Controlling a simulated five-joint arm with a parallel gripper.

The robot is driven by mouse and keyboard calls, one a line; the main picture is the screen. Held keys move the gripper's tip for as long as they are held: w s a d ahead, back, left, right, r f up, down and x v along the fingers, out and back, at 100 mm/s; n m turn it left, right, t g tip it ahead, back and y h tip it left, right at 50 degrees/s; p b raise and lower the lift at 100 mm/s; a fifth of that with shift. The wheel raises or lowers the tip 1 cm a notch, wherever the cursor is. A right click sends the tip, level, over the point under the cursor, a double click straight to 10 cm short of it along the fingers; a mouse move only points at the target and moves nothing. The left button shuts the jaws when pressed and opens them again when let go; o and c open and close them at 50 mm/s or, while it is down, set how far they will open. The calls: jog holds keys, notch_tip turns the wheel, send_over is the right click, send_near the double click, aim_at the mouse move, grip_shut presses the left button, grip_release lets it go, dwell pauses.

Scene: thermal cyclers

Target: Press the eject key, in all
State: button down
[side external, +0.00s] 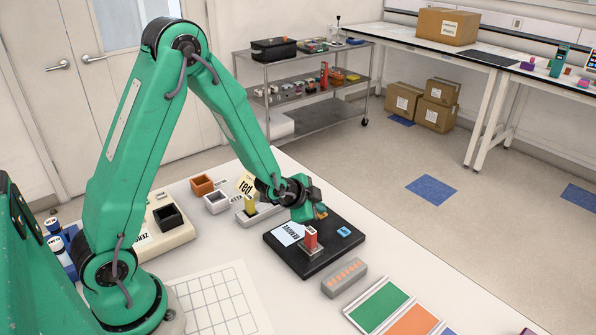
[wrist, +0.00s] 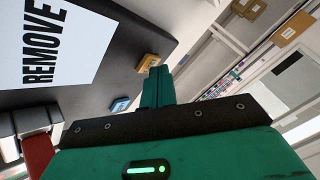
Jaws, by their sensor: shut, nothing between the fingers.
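A black device (side external: 285,262) lies on the white table with a "REMOVE" label (side external: 289,234), which also shows in the wrist view (wrist: 55,45). A blue key (side external: 344,231) with a pale mark sits near its right edge. An orange-yellow key (side external: 321,211) sits near its far corner. In the wrist view the orange key (wrist: 149,61) and the blue key (wrist: 120,105) lie left of my fingers. I cannot read which one is the eject key. My gripper (side external: 303,214) is shut and empty, above the device's far side. The wrist view shows its green fingers (wrist: 157,72) together.
A grey strip with orange wells (side external: 344,278) and green and orange panels (side external: 380,304) lie in front. Small open boxes (side external: 202,185) and a tagged grey holder (side external: 260,214) stand at left.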

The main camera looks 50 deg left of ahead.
jog(key=shift+r, duration=0.65)
jog(key=shift+r, duration=2.5)
jog(key=shift+r, duration=0.1)
jog(key=s+d+r+n+g, duration=0.1)
jog(key=s+r+n, duration=0.1)
jog(key=s+r, duration=0.3)
jog(key=s+r+n+g, duration=0.1)
jog(key=s+r+n, duration=0.2)
jog(key=s, duration=0.9)
jog(key=s+d+r+n+g, duration=0.1)
jog(key=s+r+n, duration=0.2)
jog(key=s+r, duration=0.4)
jog(key=shift+s+d+r+g, duration=0.2)
jog(key=shift+s+d+g, duration=0.1)
jog(key=shift+s, duration=0.45)
